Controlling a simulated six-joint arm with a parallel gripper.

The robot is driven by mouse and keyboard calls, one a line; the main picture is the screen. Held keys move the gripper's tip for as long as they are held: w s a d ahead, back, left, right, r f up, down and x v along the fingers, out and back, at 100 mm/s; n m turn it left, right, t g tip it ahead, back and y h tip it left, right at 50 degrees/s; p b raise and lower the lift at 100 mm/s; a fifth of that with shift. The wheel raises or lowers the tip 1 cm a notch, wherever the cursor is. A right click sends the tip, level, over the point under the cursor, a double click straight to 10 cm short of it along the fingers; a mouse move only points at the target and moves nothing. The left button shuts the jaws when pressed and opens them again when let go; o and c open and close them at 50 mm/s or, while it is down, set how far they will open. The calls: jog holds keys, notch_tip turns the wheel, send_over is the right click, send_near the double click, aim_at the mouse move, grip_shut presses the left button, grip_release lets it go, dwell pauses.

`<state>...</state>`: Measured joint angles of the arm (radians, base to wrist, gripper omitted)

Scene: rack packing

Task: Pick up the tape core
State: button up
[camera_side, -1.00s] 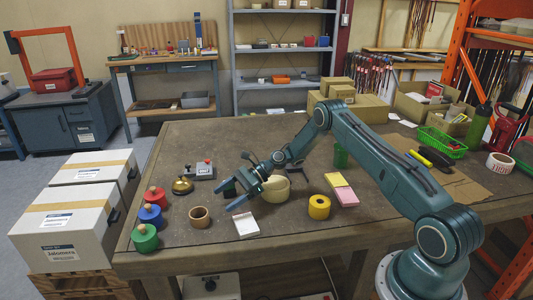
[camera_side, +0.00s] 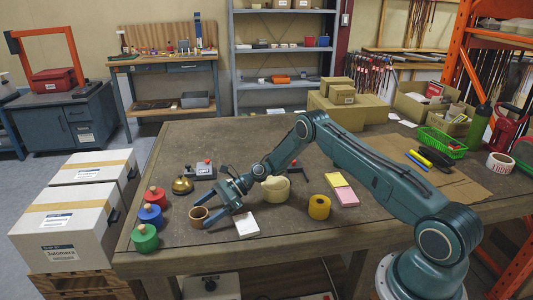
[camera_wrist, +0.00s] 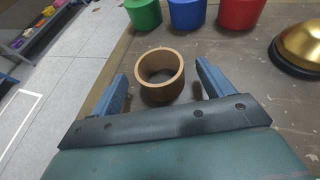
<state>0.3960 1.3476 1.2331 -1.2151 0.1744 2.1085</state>
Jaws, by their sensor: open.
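The tape core (camera_side: 199,217) is a short brown cardboard ring standing on the workbench near its front left. In the wrist view the tape core (camera_wrist: 160,73) lies just beyond and between my fingertips, its open top showing. My gripper (camera_side: 219,222) is open, just above the bench, with one finger near the core's right side and the other behind it. In the wrist view my gripper (camera_wrist: 161,78) has one blue finger on each side of the core, with gaps showing. Nothing is held.
A yellow tape roll (camera_side: 319,207) stands farther right.

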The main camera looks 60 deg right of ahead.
jog(key=shift+x, duration=1.1)
jog(key=c, duration=1.1)
